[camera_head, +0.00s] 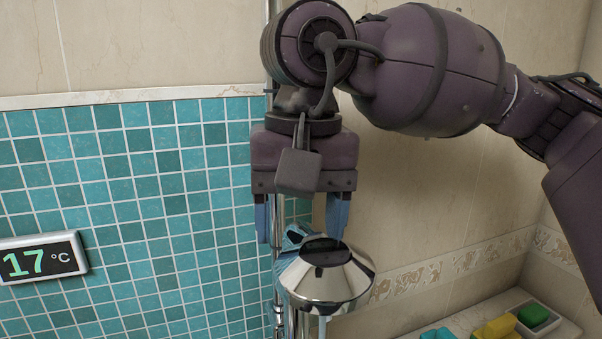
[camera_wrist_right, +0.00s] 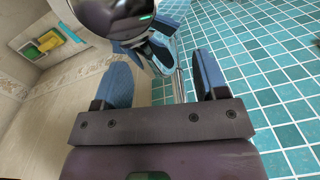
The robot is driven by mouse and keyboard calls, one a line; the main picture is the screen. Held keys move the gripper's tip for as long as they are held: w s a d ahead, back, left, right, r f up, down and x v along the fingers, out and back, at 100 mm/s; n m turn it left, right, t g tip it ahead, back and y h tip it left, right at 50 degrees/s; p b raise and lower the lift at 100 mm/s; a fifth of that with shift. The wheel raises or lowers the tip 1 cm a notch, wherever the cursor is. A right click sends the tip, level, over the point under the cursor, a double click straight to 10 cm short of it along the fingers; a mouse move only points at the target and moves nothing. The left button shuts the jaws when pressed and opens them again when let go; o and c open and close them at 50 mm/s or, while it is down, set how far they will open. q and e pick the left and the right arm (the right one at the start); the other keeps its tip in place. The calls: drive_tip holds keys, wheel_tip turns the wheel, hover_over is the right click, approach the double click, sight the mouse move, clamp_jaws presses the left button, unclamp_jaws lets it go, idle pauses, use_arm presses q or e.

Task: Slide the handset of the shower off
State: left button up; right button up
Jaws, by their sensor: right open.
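The shower handset (camera_head: 325,283) has a wide chrome head and sits at the lower middle of the head view, by the vertical chrome rail (camera_head: 278,318). A blue part (camera_head: 292,240) beside the head meets the rail; my gripper partly hides it. In the right wrist view the handset (camera_wrist_right: 112,16) is cut off by the top edge. My right gripper (camera_head: 301,236) is open, its blue fingers pointing down just above and behind the head. In the wrist view its fingers (camera_wrist_right: 162,72) stand apart, with the rail showing between them. I cannot tell whether they touch anything. My left gripper is not in view.
Teal tiles cover the wall at left, with a temperature display (camera_head: 42,258) reading 17 °C. A ledge (camera_head: 462,322) at lower right holds a grey tray with green soap (camera_head: 533,315) and yellow sponge-like pieces (camera_head: 497,328). The space left of the rail is clear.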

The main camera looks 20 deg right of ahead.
drive_tip(key=shift+f, duration=1.55)
drive_tip(key=shift+c, duration=0.3)
drive_tip(key=c, duration=1.1)
drive_tip(key=shift+r+p, duration=0.95)
drive_tip(key=shift+r, duration=0.6)
drive_tip(key=shift+c, duration=0.2)
drive_tip(key=shift+r, duration=1.25)
